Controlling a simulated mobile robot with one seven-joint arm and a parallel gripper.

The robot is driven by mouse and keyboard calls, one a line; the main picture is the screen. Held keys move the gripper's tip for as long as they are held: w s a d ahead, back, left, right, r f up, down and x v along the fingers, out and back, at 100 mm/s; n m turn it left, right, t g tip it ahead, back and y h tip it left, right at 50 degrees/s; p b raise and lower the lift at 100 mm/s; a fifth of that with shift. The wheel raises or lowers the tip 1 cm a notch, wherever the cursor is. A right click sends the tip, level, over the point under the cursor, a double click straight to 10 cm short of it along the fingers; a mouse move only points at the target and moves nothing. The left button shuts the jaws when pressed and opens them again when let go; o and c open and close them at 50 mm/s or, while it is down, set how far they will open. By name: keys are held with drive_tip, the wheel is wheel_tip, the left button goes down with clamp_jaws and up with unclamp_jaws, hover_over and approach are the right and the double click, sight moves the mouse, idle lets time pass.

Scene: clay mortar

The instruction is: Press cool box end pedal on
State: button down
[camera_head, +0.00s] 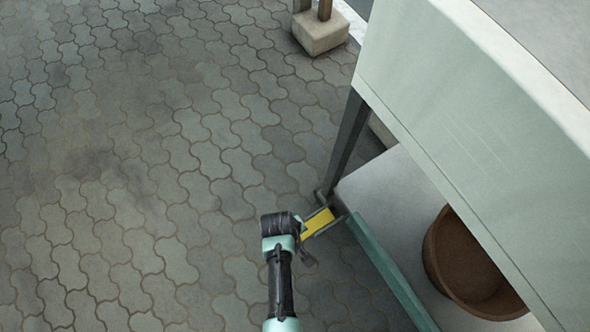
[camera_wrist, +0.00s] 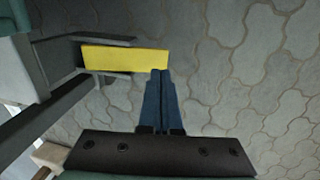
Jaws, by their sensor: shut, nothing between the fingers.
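The yellow pedal (camera_head: 318,222) sits in a grey bracket low at the end of a large pale green box (camera_head: 470,130), apparently the cool box. In the wrist view the pedal (camera_wrist: 112,58) is a flat yellow bar between two grey bracket arms. My gripper (camera_wrist: 160,73) is shut and empty, pointing at the pedal's right end. The fingertips overlap that end in the picture; I cannot tell whether they touch it. In the head view my wrist is just left of the pedal and hides most of the fingers.
A dark leg (camera_head: 348,140) and a green lower rail (camera_head: 388,268) border the pedal. A brown clay bowl (camera_head: 468,262) stands on the low shelf under the box. A post on a concrete block (camera_head: 320,32) stands at the back. The paving (camera_head: 130,150) to the left is clear.

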wheel_tip(320, 180, up, 10)
drive_tip(key=s+a+p, duration=0.1)
drive_tip(key=a+p, duration=0.1)
drive_tip(key=p, duration=0.4)
drive_tip(key=shift+s, duration=0.25)
